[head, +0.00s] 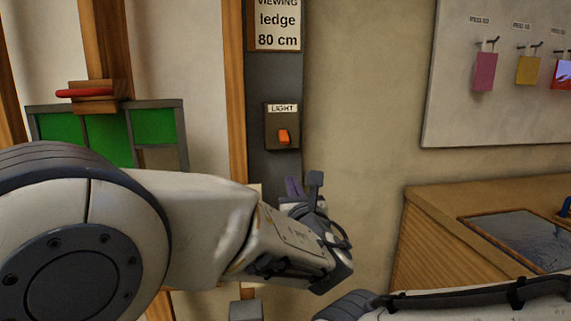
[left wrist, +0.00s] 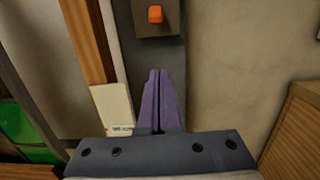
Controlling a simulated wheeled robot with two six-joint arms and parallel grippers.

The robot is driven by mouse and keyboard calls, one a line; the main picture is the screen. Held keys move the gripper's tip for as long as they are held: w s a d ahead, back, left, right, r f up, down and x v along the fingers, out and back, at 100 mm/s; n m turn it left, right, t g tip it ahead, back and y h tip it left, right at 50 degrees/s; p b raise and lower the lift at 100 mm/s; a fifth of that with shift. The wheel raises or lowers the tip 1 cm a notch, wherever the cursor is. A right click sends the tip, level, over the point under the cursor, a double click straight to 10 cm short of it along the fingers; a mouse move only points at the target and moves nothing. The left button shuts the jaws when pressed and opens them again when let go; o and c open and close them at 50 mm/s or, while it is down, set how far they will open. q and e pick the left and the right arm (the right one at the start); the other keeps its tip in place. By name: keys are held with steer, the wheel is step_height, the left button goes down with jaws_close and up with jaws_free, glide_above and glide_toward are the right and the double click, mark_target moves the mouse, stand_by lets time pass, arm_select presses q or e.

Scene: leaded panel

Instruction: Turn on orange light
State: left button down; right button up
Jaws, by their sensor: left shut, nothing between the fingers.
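An orange rocker switch (head: 283,136) sits on a dark plate labelled LIGHT (head: 282,125), fixed to a dark grey post. The orange switch also shows near the top of the left wrist view (left wrist: 155,14). My left gripper (head: 294,187) is below the switch plate in the head view, apart from it. Its purple fingers (left wrist: 158,100) are together and empty, pointing up toward the plate in the left wrist view. Part of my right arm shows at the lower right of the head view; its gripper fingers are not visible.
A sign reading "ledge 80 cm" (head: 278,25) hangs above the switch. Green glass panels (head: 108,138) stand at left with a red object (head: 85,93) above. A wooden bench (head: 430,230) is at right, under a white board (head: 500,120) with coloured samples. Bare wall lies right of the post.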

mark_target(284, 137)
stand_by(0.3)
arm_select(q)
steer(key=w+a+r+p, duration=0.1)
steer(key=w+r, duration=0.3)
steer(key=w, duration=0.4)
steer(key=shift+r, duration=0.35)
